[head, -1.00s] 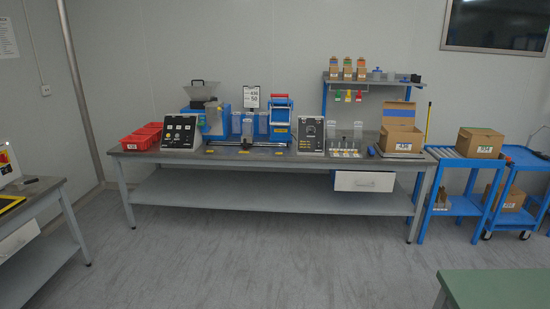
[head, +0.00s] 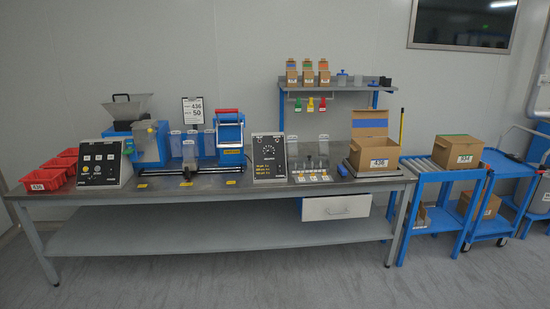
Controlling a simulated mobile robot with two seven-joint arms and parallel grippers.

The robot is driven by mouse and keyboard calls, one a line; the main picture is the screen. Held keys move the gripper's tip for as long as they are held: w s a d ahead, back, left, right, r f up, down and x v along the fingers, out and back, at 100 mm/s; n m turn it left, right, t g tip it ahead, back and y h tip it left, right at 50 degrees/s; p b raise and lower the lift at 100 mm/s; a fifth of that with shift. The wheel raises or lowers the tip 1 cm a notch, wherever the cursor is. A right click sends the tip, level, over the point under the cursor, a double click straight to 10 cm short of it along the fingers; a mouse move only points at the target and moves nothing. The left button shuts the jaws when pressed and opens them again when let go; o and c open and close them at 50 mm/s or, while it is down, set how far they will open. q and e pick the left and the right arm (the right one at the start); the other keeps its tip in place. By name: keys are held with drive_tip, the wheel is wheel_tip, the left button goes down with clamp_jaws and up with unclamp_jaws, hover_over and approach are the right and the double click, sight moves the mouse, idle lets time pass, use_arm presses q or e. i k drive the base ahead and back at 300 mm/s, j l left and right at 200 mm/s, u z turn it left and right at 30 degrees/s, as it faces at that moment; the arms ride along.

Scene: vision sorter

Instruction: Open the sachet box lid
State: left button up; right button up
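I cannot tell for sure which container is the sachet box. Three small cardboard boxes stand on the raised shelf at the back right: a left one (head: 292,77) with a blue panel above it, a middle one (head: 308,77) with a green panel, and a right one (head: 324,77) with an orange panel. They are too small to tell how their lids stand. Neither of my grippers is in view.
The long grey bench (head: 215,186) runs across the view. It carries red bins (head: 45,179), a hopper machine (head: 138,135), black-and-white panels and clear tubes. A drawer (head: 337,207) sits under its right side. A closed-looking carton (head: 457,152) stands on a blue roller stand. Floor in front is clear.

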sight(309, 157)
drive_tip(key=i+z, duration=0.2)
drive_tip(key=i, duration=0.35)
drive_tip(key=i+j+z, duration=0.2)
drive_tip(key=i, duration=0.35)
drive_tip(key=i+l+u, duration=0.1)
drive_tip(key=i, duration=0.3)
drive_tip(key=i+l, duration=0.1)
drive_tip(key=i, duration=0.25)
drive_tip(key=u, duration=0.05)
